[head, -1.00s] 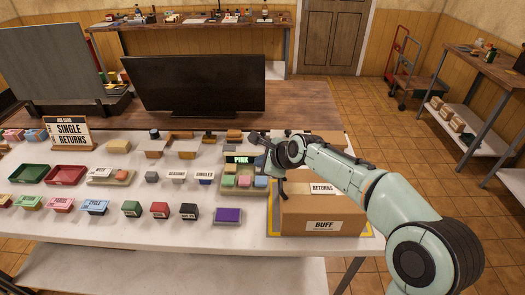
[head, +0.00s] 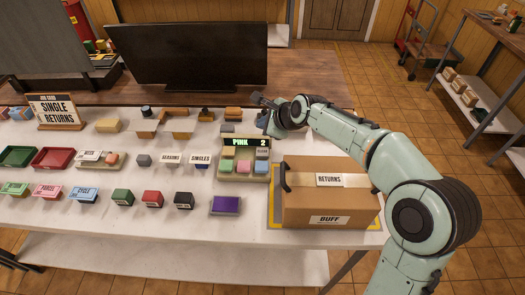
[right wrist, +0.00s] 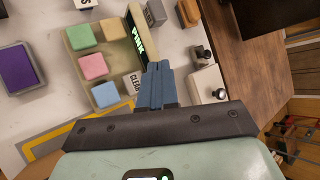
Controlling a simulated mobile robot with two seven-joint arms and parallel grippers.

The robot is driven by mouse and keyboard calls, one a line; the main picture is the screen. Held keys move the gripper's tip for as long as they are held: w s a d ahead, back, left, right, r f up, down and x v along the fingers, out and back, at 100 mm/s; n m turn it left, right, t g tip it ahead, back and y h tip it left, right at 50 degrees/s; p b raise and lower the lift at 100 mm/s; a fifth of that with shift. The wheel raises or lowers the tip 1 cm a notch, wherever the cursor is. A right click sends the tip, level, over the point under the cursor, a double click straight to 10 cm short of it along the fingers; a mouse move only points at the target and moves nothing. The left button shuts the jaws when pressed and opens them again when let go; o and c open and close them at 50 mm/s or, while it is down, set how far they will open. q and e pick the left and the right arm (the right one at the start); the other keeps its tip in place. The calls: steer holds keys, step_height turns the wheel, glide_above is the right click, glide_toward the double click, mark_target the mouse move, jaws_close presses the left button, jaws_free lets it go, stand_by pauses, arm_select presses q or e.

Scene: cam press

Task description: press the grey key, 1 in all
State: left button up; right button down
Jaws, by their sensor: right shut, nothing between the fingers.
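A keypad (head: 244,178) stands on the white table with a lit display (head: 248,142) reading "PINK 2". Its grey key (head: 262,152), labelled "CLEAR", is at the right of the row nearest the display. The same key shows in the right wrist view (right wrist: 131,84) just left of my fingers. The other keys are tan, green, pink (head: 243,166) and blue. My right gripper (head: 265,119) is shut and empty, above and behind the keypad's right side. Its blue fingers (right wrist: 158,68) overlap the display's edge in the wrist view; I cannot tell their height. My left gripper is out of view.
A cardboard box (head: 330,200) labelled "RETURNS" and "BUFF" stands right of the keypad. A purple pad (head: 225,206) lies in front of it to the left. Small blocks, trays and a "SINGLE RETURNS" sign (head: 56,110) fill the left. A monitor (head: 187,52) stands behind.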

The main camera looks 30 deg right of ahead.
steer(key=b, duration=0.6)
glide_above(264, 154)
step_height(264, 154, down, 7)
steer(key=shift+f, duration=0.2)
arm_select(q)
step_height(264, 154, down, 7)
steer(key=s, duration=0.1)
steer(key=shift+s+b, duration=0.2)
steer(key=shift+b, duration=0.15)
arm_select(e)
steer(key=shift+w+d+f, duration=0.1)
steer(key=shift+f, duration=0.5)
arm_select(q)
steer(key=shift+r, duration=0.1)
arm_select(e)
steer(key=shift+f, duration=0.1)
steer(key=shift+f, duration=0.35)
